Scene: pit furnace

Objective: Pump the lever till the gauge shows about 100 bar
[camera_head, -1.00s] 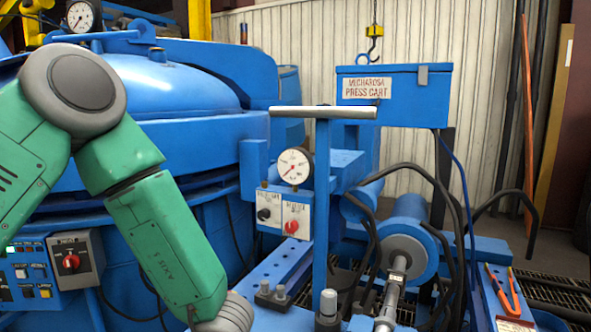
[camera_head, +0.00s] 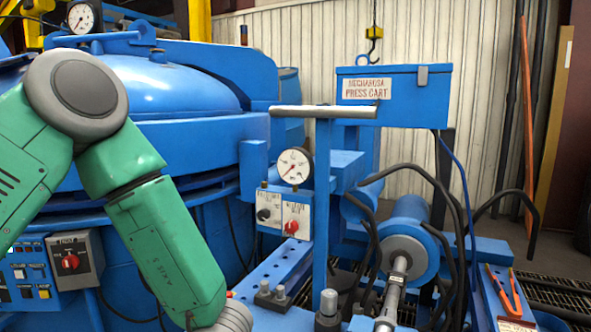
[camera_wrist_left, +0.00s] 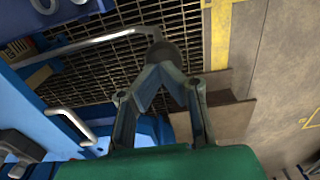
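The pressure gauge (camera_head: 295,165) is a round white dial in a dark rim on the press cart. Its needle points to the lower left, near the low end; the numbers are too small to read. In the left wrist view a bent grey bar (camera_wrist_left: 95,44), which looks like the lever, ends in a dark round knob (camera_wrist_left: 162,51). My left gripper (camera_wrist_left: 164,70) has its fingertips drawn together at the knob's near side; I cannot tell whether they grip it. In the head view this gripper is below the frame. My right gripper is not in view.
A blue post with a grey crossbar (camera_head: 322,112) stands beside the gauge. Below are a black knob and a red knob (camera_head: 292,227). A blue cylinder (camera_head: 406,240), black hoses and orange-handled pliers (camera_head: 503,290) are to the right. The big blue furnace (camera_head: 190,85) fills the left.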

